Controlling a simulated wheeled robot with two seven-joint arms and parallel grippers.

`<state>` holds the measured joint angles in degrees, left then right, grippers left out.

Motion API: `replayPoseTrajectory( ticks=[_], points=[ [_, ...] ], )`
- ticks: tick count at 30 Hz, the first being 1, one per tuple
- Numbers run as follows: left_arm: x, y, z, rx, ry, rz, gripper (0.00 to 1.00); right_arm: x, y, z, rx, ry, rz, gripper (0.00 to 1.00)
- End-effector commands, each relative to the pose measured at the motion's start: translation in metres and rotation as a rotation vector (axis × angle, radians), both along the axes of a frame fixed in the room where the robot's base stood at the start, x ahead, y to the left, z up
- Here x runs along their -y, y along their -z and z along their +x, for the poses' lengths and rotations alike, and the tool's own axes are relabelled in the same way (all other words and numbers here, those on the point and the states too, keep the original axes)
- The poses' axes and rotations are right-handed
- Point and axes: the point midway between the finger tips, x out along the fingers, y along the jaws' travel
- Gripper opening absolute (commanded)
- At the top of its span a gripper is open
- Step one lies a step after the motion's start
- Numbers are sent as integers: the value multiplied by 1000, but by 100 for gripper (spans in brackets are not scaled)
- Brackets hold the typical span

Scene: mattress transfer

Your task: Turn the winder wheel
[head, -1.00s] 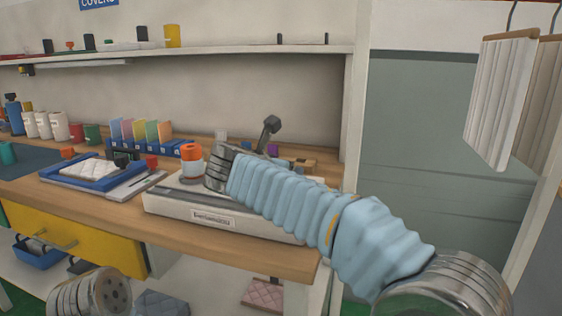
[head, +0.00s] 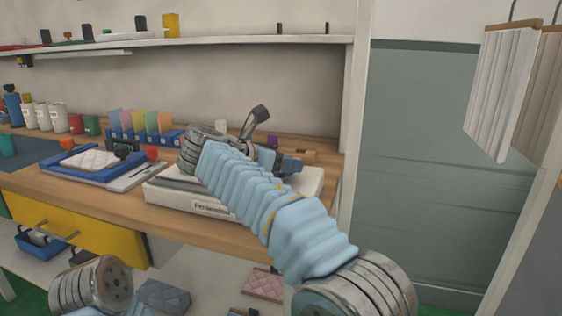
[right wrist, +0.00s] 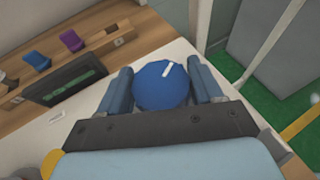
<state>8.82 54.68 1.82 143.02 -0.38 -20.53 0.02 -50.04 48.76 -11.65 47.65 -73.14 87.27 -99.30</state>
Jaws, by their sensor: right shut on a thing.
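The winder wheel (right wrist: 160,88) shows in the right wrist view as a round blue knob with a white mark at its upper right. My right gripper (right wrist: 161,72) has one blue finger on each side of it and is shut on it. In the head view my right gripper (head: 288,163) is over the right part of a white labelled machine base (head: 208,207) on the bench, and the wheel is hidden there. My left gripper is not in view; only a metal link of my left arm shows at the lower left.
A blue tray (head: 75,170) with a white quilted piece stands on the wooden bench (head: 130,205) left of the machine. Coloured cards (head: 140,122) stand behind. A shelf (head: 200,42) runs above. White hanging panels (head: 500,95) are at the right. A yellow drawer (head: 95,232) is below.

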Motion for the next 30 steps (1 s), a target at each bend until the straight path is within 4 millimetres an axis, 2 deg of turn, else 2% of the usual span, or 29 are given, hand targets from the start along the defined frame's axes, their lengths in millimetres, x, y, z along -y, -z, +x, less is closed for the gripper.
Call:
replayPoseTrajectory(
  ticks=[3, 4, 7, 16, 19, 23, 30],
  points=[
    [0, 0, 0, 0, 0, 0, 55, 0, 0, 0, 0, -1, 0, 35],
    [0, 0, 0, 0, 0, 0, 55, 0, 0, 0, -1, -2, -1, 70],
    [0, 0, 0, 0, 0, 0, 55, 0, 0, 0, 0, -1, 0, 85],
    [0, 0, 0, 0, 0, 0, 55, -1, -1, -1, 0, -1, 0, 86],
    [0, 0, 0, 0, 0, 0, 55, -6, -4, -6, 1, -4, 0, 86],
    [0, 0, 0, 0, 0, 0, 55, -22, -13, -22, 3, -6, 0, 86],
    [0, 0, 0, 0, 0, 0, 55, -60, -35, -63, 1, -5, 0, 86]
  ],
)
